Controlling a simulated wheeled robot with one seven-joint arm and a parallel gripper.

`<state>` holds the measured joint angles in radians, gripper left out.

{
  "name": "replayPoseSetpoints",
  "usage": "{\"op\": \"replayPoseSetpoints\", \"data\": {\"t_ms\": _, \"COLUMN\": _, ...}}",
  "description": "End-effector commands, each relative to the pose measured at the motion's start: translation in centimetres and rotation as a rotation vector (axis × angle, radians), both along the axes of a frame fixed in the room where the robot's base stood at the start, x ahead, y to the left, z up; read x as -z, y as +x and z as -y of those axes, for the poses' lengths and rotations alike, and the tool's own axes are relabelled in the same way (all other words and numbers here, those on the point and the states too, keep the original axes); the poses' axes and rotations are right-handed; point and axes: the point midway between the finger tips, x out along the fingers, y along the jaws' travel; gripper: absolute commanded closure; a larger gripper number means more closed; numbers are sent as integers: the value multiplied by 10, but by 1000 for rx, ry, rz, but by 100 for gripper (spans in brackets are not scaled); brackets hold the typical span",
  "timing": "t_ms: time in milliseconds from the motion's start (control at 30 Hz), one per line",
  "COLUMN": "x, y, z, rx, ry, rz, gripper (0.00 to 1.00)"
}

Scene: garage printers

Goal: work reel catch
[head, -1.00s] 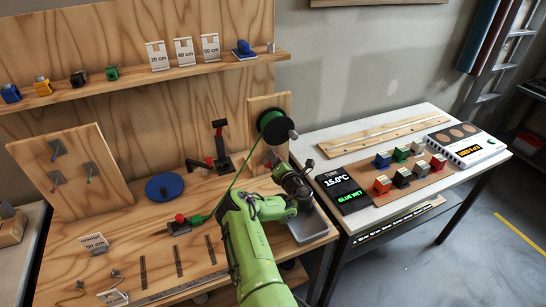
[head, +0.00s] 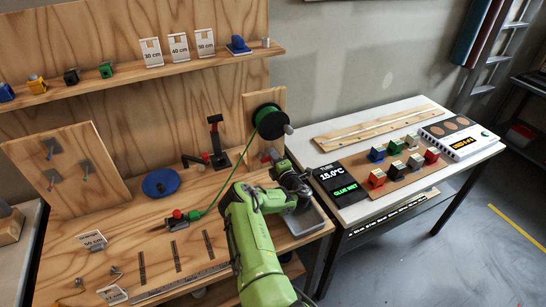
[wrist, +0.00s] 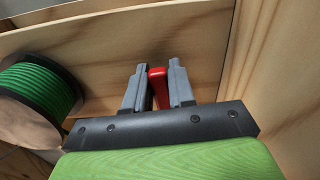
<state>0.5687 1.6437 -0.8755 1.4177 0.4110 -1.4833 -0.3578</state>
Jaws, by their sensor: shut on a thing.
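A reel of green cord (head: 270,121) hangs on an upright wooden board (head: 252,98) at the bench's right end. It also shows at the left of the wrist view (wrist: 38,95). Below the reel is a small red catch handle (head: 266,157). In the wrist view the red handle (wrist: 157,85) stands between the two grey fingers of my gripper (wrist: 157,84). My gripper (head: 276,163) is shut on it, in front of the board. The catch's base is hidden. The green cord (head: 222,186) runs down left from the reel to a small red-topped clamp (head: 177,215).
A blue disc (head: 161,182) and a black stand with a red part (head: 217,145) are left of the board. A grey tray (head: 305,222) lies at the bench's right edge. A white table (head: 365,148) with coloured blocks and a display (head: 341,184) adjoins on the right.

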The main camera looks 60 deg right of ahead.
Motion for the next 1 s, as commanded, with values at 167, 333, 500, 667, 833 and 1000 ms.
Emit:
{"op": "replayPoseSetpoints", "data": {"t_ms": 167, "x": 2, "y": -1, "z": 0, "rx": 2, "ry": 9, "rz": 3, "gripper": 100}}
{"op": "replayPoseSetpoints", "data": {"t_ms": 333, "x": 2, "y": -1, "z": 0, "rx": 2, "ry": 9, "rz": 2, "gripper": 100}}
{"op": "replayPoseSetpoints", "data": {"t_ms": 500, "x": 2, "y": -1, "z": 0, "rx": 2, "ry": 8, "rz": 2, "gripper": 65}}
{"op": "replayPoseSetpoints", "data": {"t_ms": 667, "x": 1, "y": -1, "z": 0, "rx": 2, "ry": 7, "rz": 2, "gripper": 55}}
{"op": "replayPoseSetpoints", "data": {"t_ms": 833, "x": 1, "y": 0, "z": 0, "rx": 1, "ry": 1, "rz": 0, "gripper": 55}}
{"op": "replayPoseSetpoints", "data": {"t_ms": 1000, "x": -7, "y": 1, "z": -2, "rx": -1, "ry": -196, "rz": -117, "gripper": 55}}
